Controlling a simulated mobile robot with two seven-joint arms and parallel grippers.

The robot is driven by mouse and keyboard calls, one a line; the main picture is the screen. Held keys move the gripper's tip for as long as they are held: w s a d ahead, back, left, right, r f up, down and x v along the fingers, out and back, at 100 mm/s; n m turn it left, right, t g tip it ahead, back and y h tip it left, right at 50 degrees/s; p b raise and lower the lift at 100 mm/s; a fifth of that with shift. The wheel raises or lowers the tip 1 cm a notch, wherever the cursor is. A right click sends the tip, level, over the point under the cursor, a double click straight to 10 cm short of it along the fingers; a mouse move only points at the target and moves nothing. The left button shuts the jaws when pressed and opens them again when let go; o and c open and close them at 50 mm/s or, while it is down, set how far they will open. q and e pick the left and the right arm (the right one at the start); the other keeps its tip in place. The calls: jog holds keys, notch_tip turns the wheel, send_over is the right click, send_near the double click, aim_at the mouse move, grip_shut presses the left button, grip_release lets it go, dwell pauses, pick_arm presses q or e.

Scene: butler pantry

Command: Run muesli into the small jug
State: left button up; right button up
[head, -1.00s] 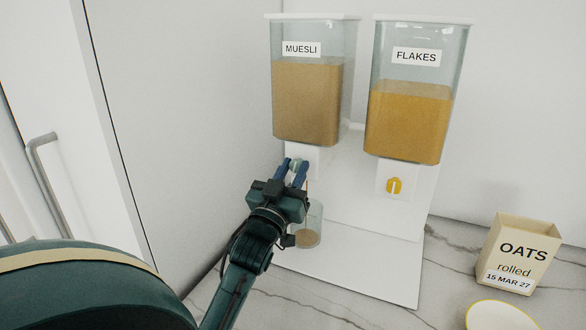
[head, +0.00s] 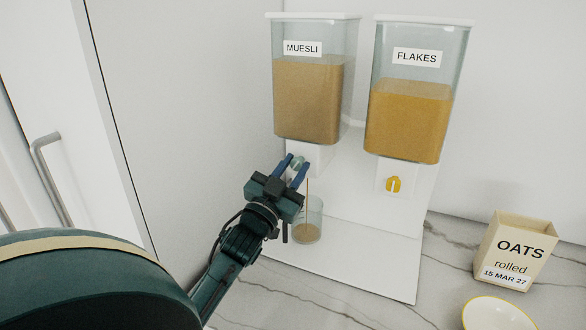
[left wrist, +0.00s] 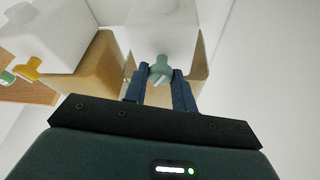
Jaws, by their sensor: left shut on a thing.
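The muesli dispenser (head: 308,100) is a clear bin labelled MUESLI, more than half full of brown muesli. Its grey-green knob (head: 297,163) sits between the blue fingers of my left gripper (head: 296,171), which is shut on it. The knob also shows between the fingertips in the left wrist view (left wrist: 160,70). A thin brown stream (head: 307,187) falls below the outlet. The small clear jug (head: 314,215) stands upright on the white base under it, with a low layer of muesli inside. My gripper partly hides the outlet. My right gripper is out of view.
The FLAKES dispenser (head: 412,115) with a yellow knob (head: 393,184) stands to the right on the same white base (head: 370,270). An OATS box (head: 512,250) and a yellow-rimmed bowl (head: 497,315) are on the marble counter at right. A wall is close on the left.

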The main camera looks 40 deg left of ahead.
pick_arm(q)
jog(key=o, duration=1)
jog(key=shift+b+v, duration=1.85)
jog(key=shift+v, duration=4.7)
jog(key=shift+r, duration=0.1)
